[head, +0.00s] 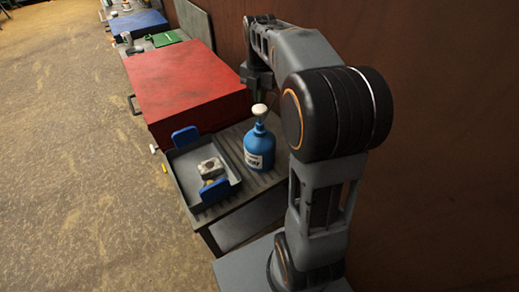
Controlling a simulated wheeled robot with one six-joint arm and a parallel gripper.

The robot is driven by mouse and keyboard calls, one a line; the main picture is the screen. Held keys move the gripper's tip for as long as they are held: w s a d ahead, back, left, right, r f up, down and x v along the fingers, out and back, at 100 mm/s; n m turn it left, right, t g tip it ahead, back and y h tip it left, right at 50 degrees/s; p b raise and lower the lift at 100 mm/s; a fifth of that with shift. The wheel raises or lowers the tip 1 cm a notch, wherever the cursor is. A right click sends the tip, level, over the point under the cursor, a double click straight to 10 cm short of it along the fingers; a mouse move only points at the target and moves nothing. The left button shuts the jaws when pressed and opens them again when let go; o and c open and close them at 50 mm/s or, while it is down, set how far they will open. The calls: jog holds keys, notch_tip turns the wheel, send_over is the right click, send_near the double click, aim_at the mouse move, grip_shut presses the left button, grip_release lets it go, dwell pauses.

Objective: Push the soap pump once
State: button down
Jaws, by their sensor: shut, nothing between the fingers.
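The soap pump is a blue bottle (259,150) with a pale label and a white pump head (259,110). It stands upright on a small grey ribbed table (228,205), right of a tray. My gripper (259,97) is shut and empty, pointing down just above the pump head. From this view I cannot tell whether the fingertips touch the pump head. My arm reaches in from the right, and its large joint hides part of the area behind the bottle.
A grey tray (183,185) with blue handles holds a small grey block (211,168) and a yellowish item. A large red box (185,85) stands behind. Further back are a blue box (138,23) and a green item (166,39). A brown wall (450,60) runs along the right. Open floor (70,150) lies left.

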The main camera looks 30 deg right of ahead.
aim_at(260, 108)
jog(key=shift+f, duration=0.25)
jog(key=shift+f+b, duration=1.9)
jog(key=shift+f, duration=0.75)
jog(key=shift+r, duration=0.15)
jog(key=shift+r+p, duration=2.5)
jog(key=shift+r, duration=0.25)
jog(key=shift+r, duration=0.1)
notch_tip(260, 108, up, 6)
jog(key=p, duration=0.5)
